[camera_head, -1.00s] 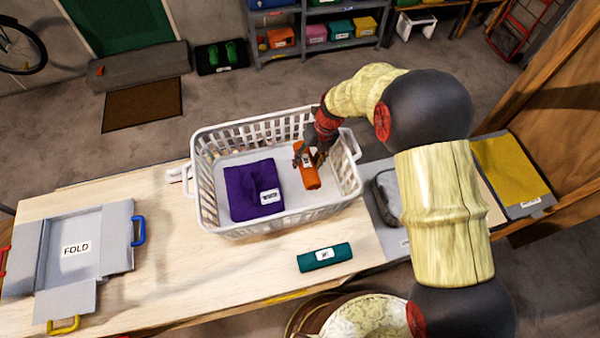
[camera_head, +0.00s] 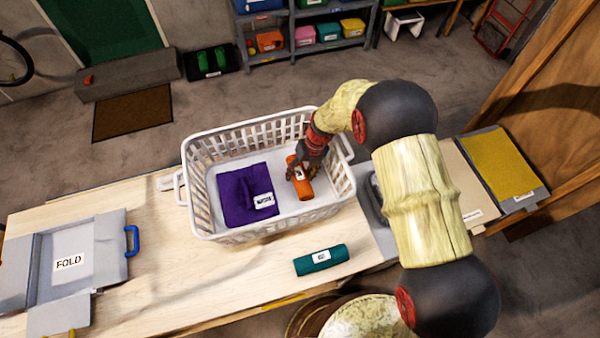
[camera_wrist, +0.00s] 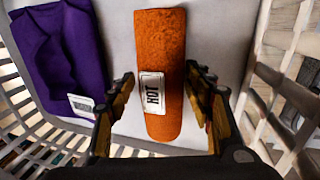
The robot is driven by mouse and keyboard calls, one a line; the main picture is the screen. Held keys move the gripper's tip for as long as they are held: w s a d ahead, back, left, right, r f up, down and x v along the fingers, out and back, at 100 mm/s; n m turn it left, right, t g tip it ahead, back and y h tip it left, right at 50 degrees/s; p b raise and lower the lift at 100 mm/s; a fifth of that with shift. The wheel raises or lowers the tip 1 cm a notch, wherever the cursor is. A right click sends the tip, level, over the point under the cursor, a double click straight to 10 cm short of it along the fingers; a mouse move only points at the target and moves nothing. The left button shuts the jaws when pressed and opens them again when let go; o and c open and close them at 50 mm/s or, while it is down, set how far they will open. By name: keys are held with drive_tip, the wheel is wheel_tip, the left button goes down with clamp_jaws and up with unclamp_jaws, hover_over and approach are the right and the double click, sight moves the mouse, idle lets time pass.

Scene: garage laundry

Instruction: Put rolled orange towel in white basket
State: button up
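The rolled orange towel (camera_head: 302,190), with a white label, lies inside the white basket (camera_head: 262,232). In the wrist view the orange towel (camera_wrist: 160,45) lies lengthwise on the basket floor, its label reading HOT. My gripper (camera_head: 302,172) is inside the basket over the towel. In the wrist view my gripper (camera_wrist: 160,75) has one finger on each side of the towel, with narrow gaps showing beside it, so it looks open. A folded purple towel (camera_head: 235,200) lies left of the orange one in the basket.
A rolled teal towel (camera_head: 335,256) lies on the wooden table (camera_head: 190,275) in front of the basket. A grey folding board (camera_head: 100,245) lies at the left. Yellow cloth (camera_head: 500,165) lies at the right. The basket's slatted wall (camera_wrist: 275,90) stands close to my right finger.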

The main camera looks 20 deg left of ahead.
drive_tip(key=shift+o, duration=1.4)
drive_tip(key=shift+r, duration=0.1)
drive_tip(key=v, duration=1.2)
drive_tip(key=shift+p, duration=0.4)
